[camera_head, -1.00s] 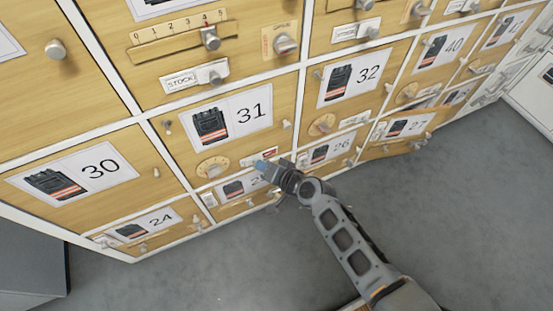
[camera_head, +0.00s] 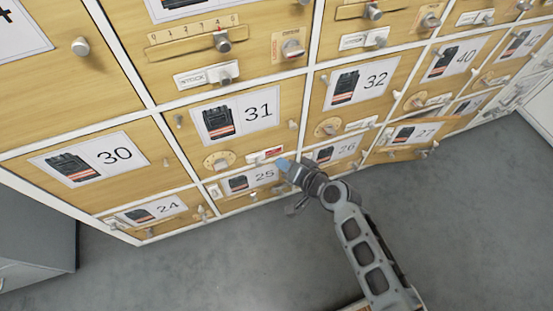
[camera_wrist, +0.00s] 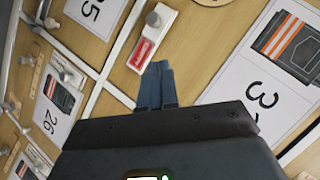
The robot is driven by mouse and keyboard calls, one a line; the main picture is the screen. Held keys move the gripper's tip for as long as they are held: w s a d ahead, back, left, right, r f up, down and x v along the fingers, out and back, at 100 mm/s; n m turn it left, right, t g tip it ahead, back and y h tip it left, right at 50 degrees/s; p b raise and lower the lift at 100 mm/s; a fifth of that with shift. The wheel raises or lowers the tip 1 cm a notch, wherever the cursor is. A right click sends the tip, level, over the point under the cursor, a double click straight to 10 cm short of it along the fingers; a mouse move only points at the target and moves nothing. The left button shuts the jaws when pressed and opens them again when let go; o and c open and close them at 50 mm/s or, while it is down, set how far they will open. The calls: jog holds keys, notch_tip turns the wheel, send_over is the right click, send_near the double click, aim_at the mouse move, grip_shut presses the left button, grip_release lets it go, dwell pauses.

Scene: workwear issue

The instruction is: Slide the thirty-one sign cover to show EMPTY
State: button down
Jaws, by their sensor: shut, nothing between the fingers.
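The thirty-one door (camera_head: 285,125) carries a card with a dark vest picture and the number 31. Its sign (camera_head: 266,155) sits at the door's lower edge, a small white strip with a red field showing at its right part. In the wrist view the sign (camera_wrist: 142,52) shows the red field with pale lettering too small to read surely, and a round knob (camera_wrist: 152,19) on the white cover beside it. My gripper (camera_head: 283,164) is shut and empty, just right of and below the sign. In the wrist view my fingertips (camera_wrist: 157,66) are close to the red end; contact cannot be told.
A round wooden dial (camera_head: 219,161) is left of the sign. Doors 25 (camera_head: 250,180) and 26 (camera_head: 332,152) lie below, with small knobs standing out. The door 32 (camera_head: 365,85) is to the right. The grey floor in front is clear.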

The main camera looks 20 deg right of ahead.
jog(key=v, duration=0.5)
jog(key=shift+s+d+r, duration=0.15)
jog(key=shift+s, duration=0.1)
